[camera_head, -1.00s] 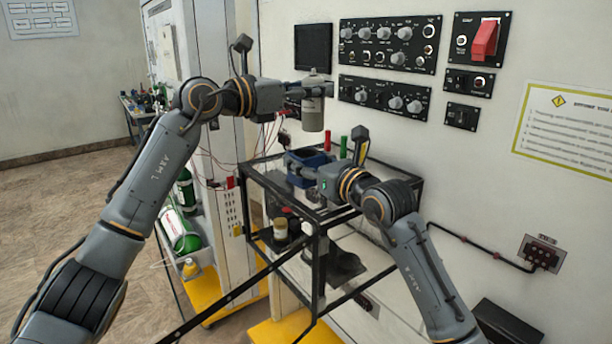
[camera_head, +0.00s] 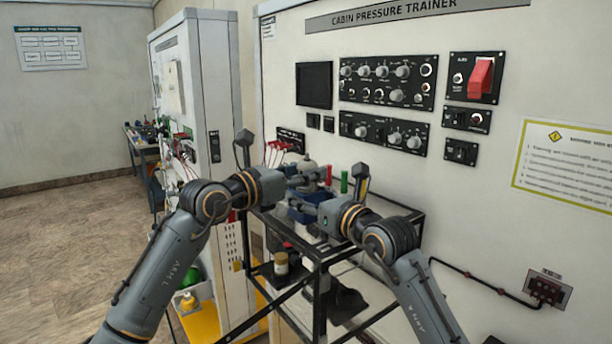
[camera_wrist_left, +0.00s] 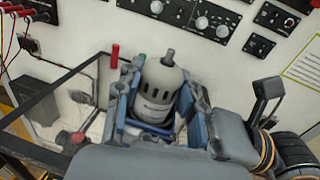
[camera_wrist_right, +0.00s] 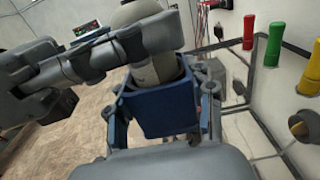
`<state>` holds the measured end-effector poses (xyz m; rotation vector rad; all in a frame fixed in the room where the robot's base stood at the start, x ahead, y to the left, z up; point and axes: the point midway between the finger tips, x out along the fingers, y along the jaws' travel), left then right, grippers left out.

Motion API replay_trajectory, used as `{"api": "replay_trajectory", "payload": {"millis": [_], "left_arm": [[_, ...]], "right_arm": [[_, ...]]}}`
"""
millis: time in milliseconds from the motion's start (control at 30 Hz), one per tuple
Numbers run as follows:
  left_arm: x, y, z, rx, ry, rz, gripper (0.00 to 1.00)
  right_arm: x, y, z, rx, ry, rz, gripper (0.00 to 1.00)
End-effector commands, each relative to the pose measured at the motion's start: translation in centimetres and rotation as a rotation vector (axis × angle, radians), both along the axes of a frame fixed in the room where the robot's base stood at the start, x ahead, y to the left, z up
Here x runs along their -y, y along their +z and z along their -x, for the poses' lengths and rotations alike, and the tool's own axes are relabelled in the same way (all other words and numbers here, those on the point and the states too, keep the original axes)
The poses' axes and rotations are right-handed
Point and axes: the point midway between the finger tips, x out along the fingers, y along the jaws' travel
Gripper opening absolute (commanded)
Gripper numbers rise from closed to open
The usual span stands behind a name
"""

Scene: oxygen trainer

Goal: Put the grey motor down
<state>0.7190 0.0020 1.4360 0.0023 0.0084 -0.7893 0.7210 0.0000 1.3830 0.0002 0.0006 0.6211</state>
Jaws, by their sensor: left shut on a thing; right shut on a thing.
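The grey motor (camera_wrist_left: 158,88), a pale grey cylinder with dark slots and a short shaft on top, stands upright between the fingers of my left gripper (camera_head: 302,177), which is shut on it. Its lower end sits inside the open top of a blue box (camera_wrist_right: 160,108); whether it touches the bottom is hidden. My right gripper (camera_head: 308,208) is shut on the blue box, with a finger at each side in the right wrist view. In the head view the motor (camera_head: 308,165) and box are partly covered by my grippers.
The box is over a black-framed stand (camera_head: 335,247) against the trainer wall. Red (camera_wrist_right: 249,30), green (camera_wrist_right: 274,42) and yellow upright handles are close by. Wall panels (camera_head: 388,82) rise behind.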

Motion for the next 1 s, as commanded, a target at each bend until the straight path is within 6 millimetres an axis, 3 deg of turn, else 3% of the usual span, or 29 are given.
{"api": "replay_trajectory", "payload": {"millis": [400, 433, 500, 533, 867, 1000], "left_arm": [[0.0, -0.7, 0.1, 0.006, 0.0, 0.003, 0.0], [0.0, -0.9, 0.0, 0.003, 0.0, 0.001, 0.45], [0.0, -0.9, 0.0, 0.002, 0.0, 0.001, 0.59], [0.0, -0.8, 0.0, 0.002, 0.0, 0.001, 0.62], [0.0, -0.6, 0.0, 0.003, 0.0, 0.001, 0.62], [-1.2, -0.7, 1.1, 0.002, 0.001, 0.001, 0.62]], "right_arm": [[0.0, 0.0, 0.0, -0.001, 0.0, 0.001, 0.21], [0.0, 0.0, 0.0, -0.001, 0.0, 0.001, 0.21], [0.0, 0.0, 0.0, -0.001, 0.0, 0.001, 0.21], [0.0, 0.0, 0.0, -0.001, 0.0, 0.001, 0.21], [0.0, 0.0, 0.0, -0.001, 0.0, 0.001, 0.21], [0.0, 0.0, 0.0, -0.001, 0.0, 0.001, 0.21]]}}
